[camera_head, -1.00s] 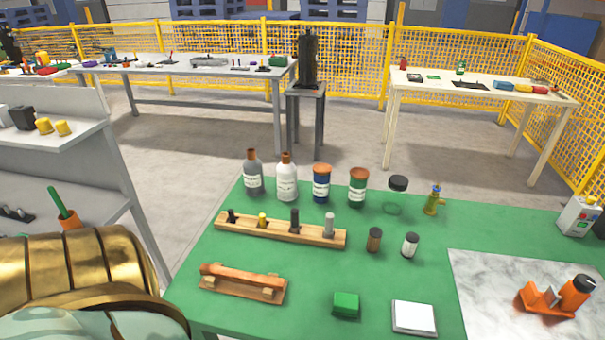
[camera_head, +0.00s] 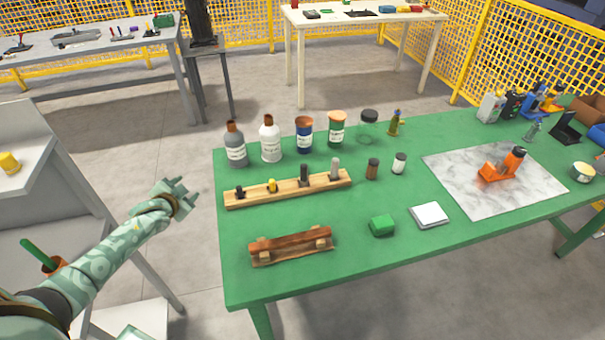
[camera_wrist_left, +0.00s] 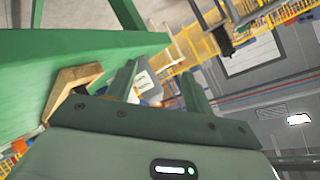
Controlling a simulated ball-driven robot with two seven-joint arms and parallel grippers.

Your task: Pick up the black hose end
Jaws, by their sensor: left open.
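A wooden rack (camera_head: 290,194) stands on the green table. It holds a small black piece (camera_head: 239,192) at its left end, a yellow piece (camera_head: 271,186), a tall dark piece (camera_head: 304,175) and a grey piece (camera_head: 335,168). I cannot tell for sure which one is the black hose end. My left gripper (camera_head: 185,192) is open and empty, left of the rack and apart from it, beyond the table's left edge. In the left wrist view its two fingers (camera_wrist_left: 160,88) stand apart, with a wooden end (camera_wrist_left: 70,88) beside them. My right gripper is not in view.
Bottles and jars (camera_head: 269,140) stand behind the rack. A wooden stand (camera_head: 290,246) lies in front of it, with a green block (camera_head: 382,225) and a white pad (camera_head: 429,215) to the right. A grey shelf unit (camera_head: 30,140) stands at far left.

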